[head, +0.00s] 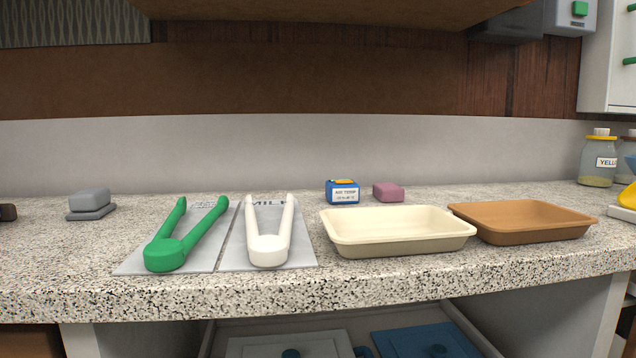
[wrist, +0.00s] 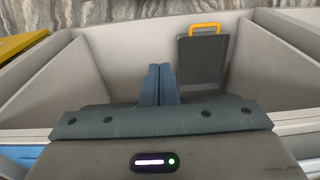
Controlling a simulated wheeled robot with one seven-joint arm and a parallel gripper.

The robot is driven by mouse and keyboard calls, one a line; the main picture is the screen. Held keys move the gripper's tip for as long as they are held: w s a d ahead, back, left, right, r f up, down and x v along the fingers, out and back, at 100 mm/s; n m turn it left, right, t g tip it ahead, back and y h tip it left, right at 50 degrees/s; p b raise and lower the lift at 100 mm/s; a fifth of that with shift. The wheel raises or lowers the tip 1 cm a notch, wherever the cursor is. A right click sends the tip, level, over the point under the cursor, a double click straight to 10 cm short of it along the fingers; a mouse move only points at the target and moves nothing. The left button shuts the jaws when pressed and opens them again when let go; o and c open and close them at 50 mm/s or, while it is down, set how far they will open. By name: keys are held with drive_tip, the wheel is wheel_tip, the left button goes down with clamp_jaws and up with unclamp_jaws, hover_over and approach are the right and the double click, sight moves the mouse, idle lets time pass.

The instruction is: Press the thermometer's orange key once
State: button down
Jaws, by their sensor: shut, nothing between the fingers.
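The thermometer (head: 342,192) is a small blue box at the back of the speckled counter, with a white label on its front. Its orange key (head: 344,181) is on the top face. In the wrist view my gripper (wrist: 159,70) is shut and empty, its two blue-grey fingers together. It points into a pale open compartment, and the thermometer does not show there. My gripper is not in the head view.
A pink block (head: 388,192) sits right of the thermometer. A cream tray (head: 395,247) and a brown tray (head: 525,238) stand in front and to the right. Green tongs (head: 166,254) and white tongs (head: 268,250) lie on grey mats. A dark board (wrist: 203,62) with an orange handle stands in the compartment.

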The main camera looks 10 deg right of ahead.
idle(0.4)
drive_tip(key=r+p, duration=0.5)
drive_tip(key=shift+a+r, duration=0.2)
drive_tip(key=shift+r, duration=0.15)
drive_tip(key=shift+d+f, duration=0.1)
drive_tip(key=shift+d, duration=0.05)
